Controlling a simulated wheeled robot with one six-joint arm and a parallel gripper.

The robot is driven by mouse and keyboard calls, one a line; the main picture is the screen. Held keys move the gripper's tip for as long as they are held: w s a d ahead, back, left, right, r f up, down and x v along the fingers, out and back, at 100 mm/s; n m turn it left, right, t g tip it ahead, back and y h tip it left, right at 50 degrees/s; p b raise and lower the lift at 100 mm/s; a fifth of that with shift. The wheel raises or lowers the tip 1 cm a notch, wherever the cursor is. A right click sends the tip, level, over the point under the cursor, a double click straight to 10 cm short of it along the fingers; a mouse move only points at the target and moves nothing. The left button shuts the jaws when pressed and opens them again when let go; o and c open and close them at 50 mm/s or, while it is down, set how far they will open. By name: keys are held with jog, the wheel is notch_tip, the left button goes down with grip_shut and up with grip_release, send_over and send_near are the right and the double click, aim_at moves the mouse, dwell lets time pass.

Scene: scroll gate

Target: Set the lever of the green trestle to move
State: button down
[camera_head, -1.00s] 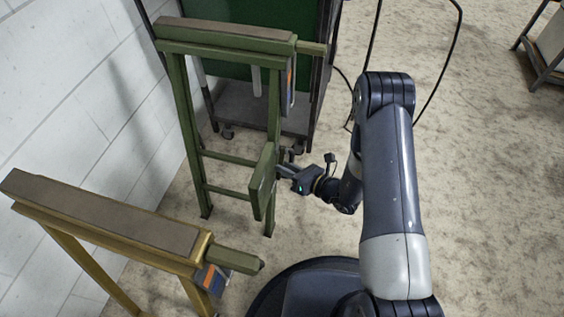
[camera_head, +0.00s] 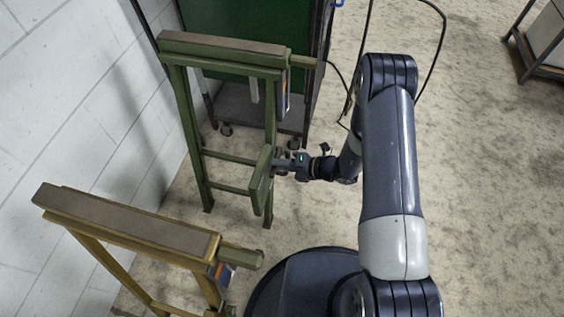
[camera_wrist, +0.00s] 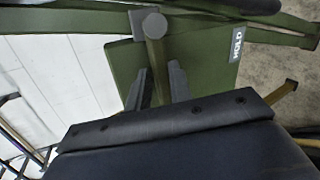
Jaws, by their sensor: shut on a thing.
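The green trestle (camera_head: 186,110) stands by the white wall, with a green plate (camera_head: 261,182) low on its near right leg. In the wrist view the plate (camera_wrist: 205,62) bears a HOLD label (camera_wrist: 237,44) at its right edge; no other label is readable. The lever (camera_wrist: 155,62) is an olive bar hanging from a grey round pivot (camera_wrist: 149,22), away from the HOLD label. My gripper (camera_wrist: 158,88) has one finger on each side of the lever and is shut on it. In the head view my gripper (camera_head: 280,160) is at the plate's right side, hiding the lever.
A yellow trestle (camera_head: 125,225) with a green bar end (camera_head: 241,257) stands nearer, at lower left. A dark-framed cart (camera_head: 235,99) with a green panel is behind the green trestle. A dark cable (camera_head: 367,45) hangs behind my arm.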

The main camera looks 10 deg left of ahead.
jog(key=shift+r+m+g+p, duration=0.6)
jog(key=shift+r+m+p, duration=0.05)
jog(key=shift+r+m, duration=0.05)
jog(key=shift+w, duration=0.15)
jog(key=c, duration=1.6)
grip_release()
jog(key=p+v, duration=0.1)
jog(key=v, duration=0.9)
jog(key=shift+d+r+p, duration=0.1)
jog(key=shift+d+p, duration=0.2)
jog(key=shift+d, duration=0.05)
jog(key=shift+a, duration=0.1)
